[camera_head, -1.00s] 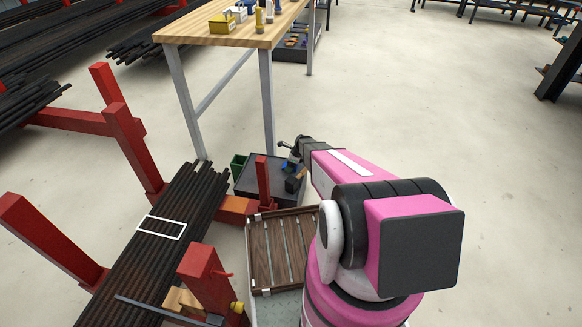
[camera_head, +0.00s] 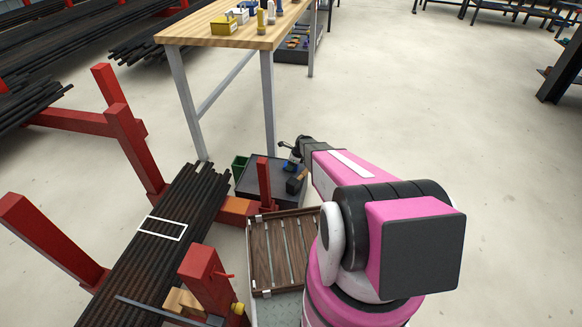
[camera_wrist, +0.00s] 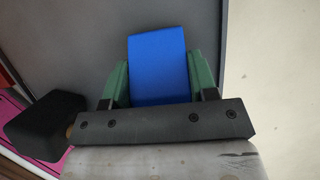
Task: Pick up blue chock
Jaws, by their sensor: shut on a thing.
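The blue chock (camera_wrist: 158,66) is a bright blue block in the wrist view, between the two green fingers of my gripper (camera_wrist: 160,82). The fingers are shut on it, one on each side. Behind it lies the dark grey top of a low stand (camera_wrist: 75,30). I cannot tell whether the chock touches that top. In the head view the chock (camera_head: 288,167) is a small, partly hidden blue patch by my gripper (camera_head: 291,160), over the low dark grey stand (camera_head: 262,176).
A black block with a wooden part (camera_wrist: 45,125) lies close to the left of my gripper. A red post (camera_head: 263,185) stands at the stand's front. A green bin (camera_head: 240,166) is to the left, a slatted wooden crate (camera_head: 251,262) in front. Open floor lies to the right.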

